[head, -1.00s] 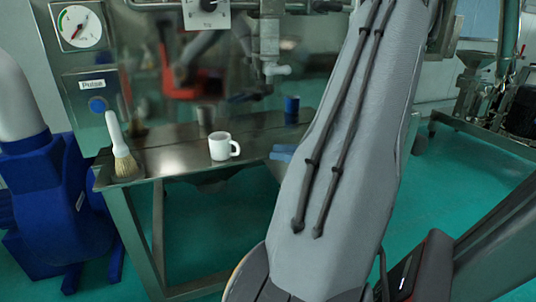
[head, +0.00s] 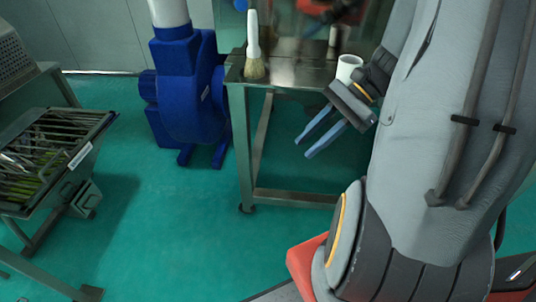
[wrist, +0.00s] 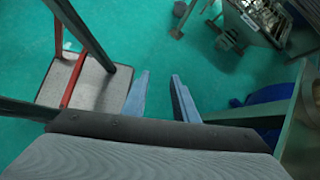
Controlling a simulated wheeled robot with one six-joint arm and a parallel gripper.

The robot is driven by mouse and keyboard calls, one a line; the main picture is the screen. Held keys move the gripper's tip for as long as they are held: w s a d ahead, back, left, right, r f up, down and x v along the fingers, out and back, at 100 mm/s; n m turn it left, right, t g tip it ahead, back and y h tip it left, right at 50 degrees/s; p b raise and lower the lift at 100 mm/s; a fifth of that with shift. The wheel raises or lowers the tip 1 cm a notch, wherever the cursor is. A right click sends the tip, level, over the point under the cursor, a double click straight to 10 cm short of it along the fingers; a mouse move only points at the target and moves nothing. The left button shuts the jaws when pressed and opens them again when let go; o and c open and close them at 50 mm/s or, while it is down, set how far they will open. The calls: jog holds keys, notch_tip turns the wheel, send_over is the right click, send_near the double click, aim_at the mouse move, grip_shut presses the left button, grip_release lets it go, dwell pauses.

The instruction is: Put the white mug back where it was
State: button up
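The white mug (head: 349,67) is on the steel table (head: 290,72), near its front edge, in the head view. My wrist partly hides the mug's lower part, and its handle is not visible. My gripper (head: 303,147) is in front of the table and below its top, pointing down and left, away from the mug. In the wrist view my gripper (wrist: 160,75) has its two blue-grey fingers apart with only green floor between them. The mug is not in the wrist view.
A white-handled brush (head: 254,55) stands at the table's left corner. A blue machine (head: 190,95) is left of the table. A slatted metal tray (head: 45,150) is at far left. Green floor (head: 190,230) between them is clear. A grey seat (wrist: 78,82) shows in the wrist view.

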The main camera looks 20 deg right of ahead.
jog(key=a+n+h, duration=0.8)
jog(key=a+n, duration=0.3)
jog(key=n, duration=0.5)
jog(key=shift+w+a+f+n+h, duration=0.2)
jog(key=shift+a+f+n+h, duration=0.05)
jog(key=shift+f+n+h, duration=0.2)
